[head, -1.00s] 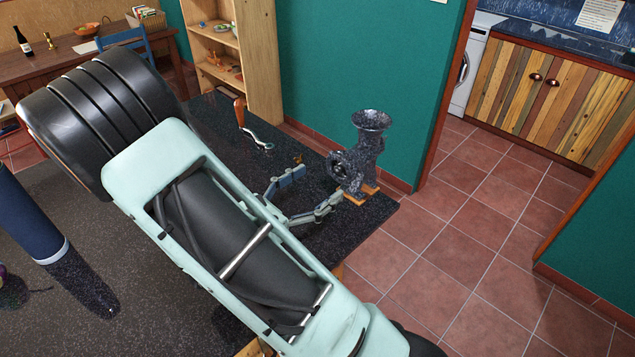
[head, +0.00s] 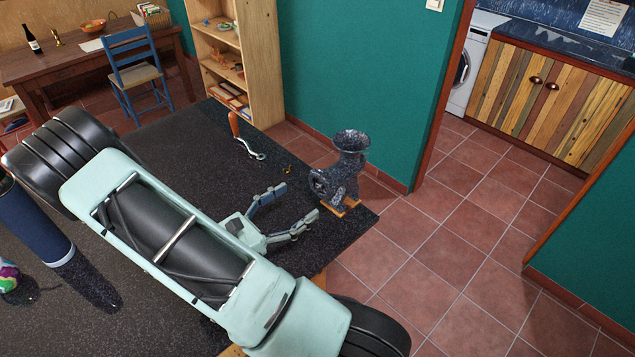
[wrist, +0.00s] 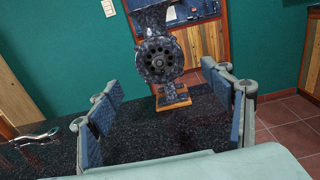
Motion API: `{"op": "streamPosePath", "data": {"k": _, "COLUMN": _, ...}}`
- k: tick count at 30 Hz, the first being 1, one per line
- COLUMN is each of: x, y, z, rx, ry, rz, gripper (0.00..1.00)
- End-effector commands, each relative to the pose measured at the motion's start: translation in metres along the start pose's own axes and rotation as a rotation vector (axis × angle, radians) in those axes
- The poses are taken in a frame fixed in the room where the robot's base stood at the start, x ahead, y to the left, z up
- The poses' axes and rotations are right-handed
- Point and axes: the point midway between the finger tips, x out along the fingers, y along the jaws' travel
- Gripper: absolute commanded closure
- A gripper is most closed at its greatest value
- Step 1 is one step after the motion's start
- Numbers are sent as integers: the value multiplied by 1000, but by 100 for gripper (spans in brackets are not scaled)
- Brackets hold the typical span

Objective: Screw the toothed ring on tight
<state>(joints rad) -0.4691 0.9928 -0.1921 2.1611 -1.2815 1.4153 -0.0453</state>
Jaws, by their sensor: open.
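A dark speckled meat grinder (head: 350,160) stands upright on an orange-brown block at the table's far right corner. In the wrist view, its toothed ring (wrist: 147,70) sits on the front of the barrel, around a plate with several holes. I cannot tell how tight the ring is. My gripper (head: 300,202) is open and empty, in front of the grinder and apart from it. In the wrist view, its two blue-padded fingers stand wide apart, with the ring between and beyond them.
A crank with a wooden handle (head: 234,125) lies on the dark speckled table (head: 180,145) left of the grinder. A small brass piece (head: 287,170) lies close to the grinder. A blue cylinder (head: 38,228) stands at the left. The table's right edge is near the grinder.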

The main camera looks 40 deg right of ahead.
Motion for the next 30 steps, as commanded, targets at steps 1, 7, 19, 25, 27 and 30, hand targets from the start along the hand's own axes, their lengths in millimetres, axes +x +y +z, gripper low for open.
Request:
{"op": "streamPosePath", "data": {"k": 1, "x": 0, "y": 0, "z": 0, "rx": 0, "ry": 0, "rz": 1, "gripper": 27}}
{"op": "streamPosePath", "data": {"k": 7, "x": 8, "y": 0, "z": 0, "rx": 0, "ry": -1, "rz": 0, "gripper": 27}}
{"op": "streamPosePath", "data": {"k": 19, "x": 36, "y": 0, "z": 0, "rx": 1, "ry": -2, "rz": 0, "gripper": 27}}
{"op": "streamPosePath", "data": {"k": 25, "x": 50, "y": 0, "z": 0, "rx": 0, "ry": -1, "rz": 0, "gripper": 27}}
{"op": "streamPosePath", "data": {"k": 27, "x": 55, "y": 0, "z": 0, "rx": 0, "ry": -1, "rz": 0, "gripper": 27}}
{"op": "streamPosePath", "data": {"k": 30, "x": 62, "y": 0, "z": 0, "rx": 0, "ry": -1, "rz": 0, "gripper": 27}}
